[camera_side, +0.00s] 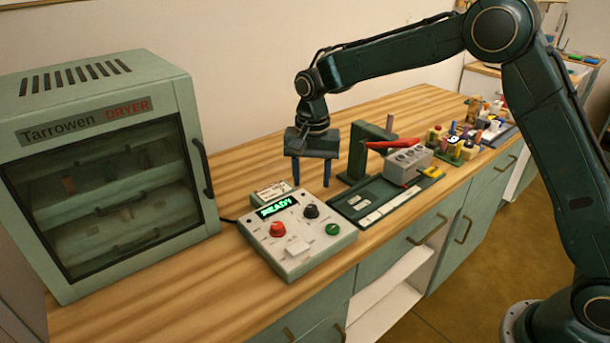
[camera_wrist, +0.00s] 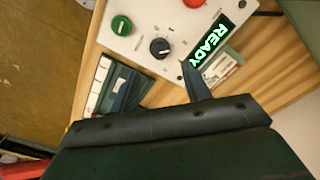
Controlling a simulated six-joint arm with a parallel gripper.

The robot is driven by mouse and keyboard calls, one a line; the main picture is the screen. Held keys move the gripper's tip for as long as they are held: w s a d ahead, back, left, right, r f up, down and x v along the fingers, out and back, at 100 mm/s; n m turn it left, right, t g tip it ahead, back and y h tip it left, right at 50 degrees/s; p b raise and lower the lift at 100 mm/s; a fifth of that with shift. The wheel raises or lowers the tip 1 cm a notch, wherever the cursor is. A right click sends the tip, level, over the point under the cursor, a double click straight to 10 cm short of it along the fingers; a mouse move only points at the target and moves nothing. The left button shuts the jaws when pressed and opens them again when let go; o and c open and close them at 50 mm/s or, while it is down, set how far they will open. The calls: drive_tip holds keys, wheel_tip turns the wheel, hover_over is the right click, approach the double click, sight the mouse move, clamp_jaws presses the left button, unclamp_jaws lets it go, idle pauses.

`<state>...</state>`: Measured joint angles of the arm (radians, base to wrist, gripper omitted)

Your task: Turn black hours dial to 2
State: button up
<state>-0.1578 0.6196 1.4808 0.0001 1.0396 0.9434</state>
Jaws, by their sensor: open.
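The black hours dial (camera_side: 311,211) sits on top of a pale control box (camera_side: 290,262), between a red dial (camera_side: 277,229) and a green button (camera_side: 333,229). In the wrist view the black dial (camera_wrist: 160,47) lies just beyond the fingertips, with a small white pointer mark on it. The lit display (camera_side: 277,207) reads READY. My gripper (camera_side: 311,186) is open and empty. It points down above and behind the box, and its fingers are apart from the dial. The number the dial points to is too small to read.
A pale green dryer (camera_side: 100,165) stands at the left. A dark tray (camera_side: 375,200) with a grey block (camera_side: 408,163) and a green stand with a red lever (camera_side: 390,145) is right of the box. Bare wood lies in front of the dryer.

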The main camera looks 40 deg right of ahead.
wheel_tip(320, 180, up, 7)
drive_tip(key=shift+f, duration=0.2)
idle(0.3)
drive_tip(key=shift+r, duration=0.1)
drive_tip(key=s+d+r+n+t, duration=0.1)
drive_tip(key=s+d+r+n, duration=0.15)
drive_tip(key=s+r, duration=0.4)
drive_tip(key=s+d+r+n+t, duration=0.2)
drive_tip(key=s+d+r, duration=0.15)
drive_tip(key=s, duration=0.55)
drive_tip(key=s+d+f+n+t, duration=0.1)
drive_tip(key=s+n, duration=0.1)
drive_tip(key=s, duration=0.7)
drive_tip(key=s+d+f+n+t, duration=0.1)
drive_tip(key=s+f+n, duration=0.1)
drive_tip(key=s, duration=0.7)
drive_tip(key=shift+t, duration=0.3)
